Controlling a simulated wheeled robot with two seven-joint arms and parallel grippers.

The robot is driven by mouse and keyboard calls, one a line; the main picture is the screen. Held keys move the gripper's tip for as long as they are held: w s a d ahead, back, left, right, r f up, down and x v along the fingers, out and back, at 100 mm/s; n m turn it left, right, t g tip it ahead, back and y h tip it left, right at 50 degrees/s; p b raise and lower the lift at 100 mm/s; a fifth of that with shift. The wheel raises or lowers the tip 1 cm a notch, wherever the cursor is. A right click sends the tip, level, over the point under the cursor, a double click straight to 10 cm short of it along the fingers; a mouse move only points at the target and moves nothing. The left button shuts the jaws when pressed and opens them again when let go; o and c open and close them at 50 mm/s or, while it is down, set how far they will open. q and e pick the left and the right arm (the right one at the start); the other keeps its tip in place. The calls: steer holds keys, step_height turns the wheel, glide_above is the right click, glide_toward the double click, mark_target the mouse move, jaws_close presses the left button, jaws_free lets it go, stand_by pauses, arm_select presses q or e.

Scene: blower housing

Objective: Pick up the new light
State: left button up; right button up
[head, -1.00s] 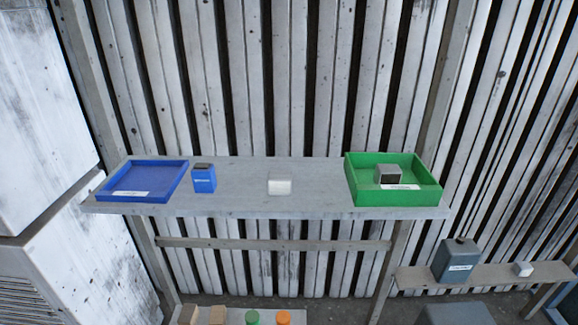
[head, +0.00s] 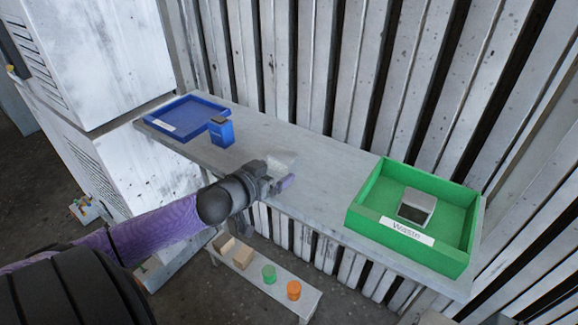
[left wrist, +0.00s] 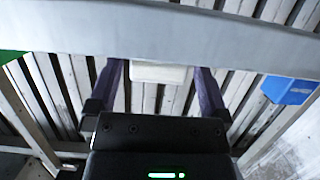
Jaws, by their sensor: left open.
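My left gripper (head: 277,183) is at the shelf's front edge, beside the block. In the left wrist view the white block (left wrist: 160,74) shows between the two purple fingers of my open left gripper (left wrist: 160,85). Whether the fingers touch it I cannot tell. My right gripper is not in view.
A blue tray (head: 185,117) and a blue box (head: 221,133) are at the shelf's left. A green tray marked Waste (head: 362,213) with a grey block (head: 416,206) is at the right. A lower bench (head: 268,272) holds small blocks and cylinders. A slatted wall stands behind.

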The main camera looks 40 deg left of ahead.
mark_target(278, 167)
arm_select(q)
steer(key=b+x, duration=0.2)
steer(key=x, duration=0.2)
steer(key=shift+w+a, duration=0.1)
steer(key=shift+w, duration=0.3)
steer(key=c, duration=1)
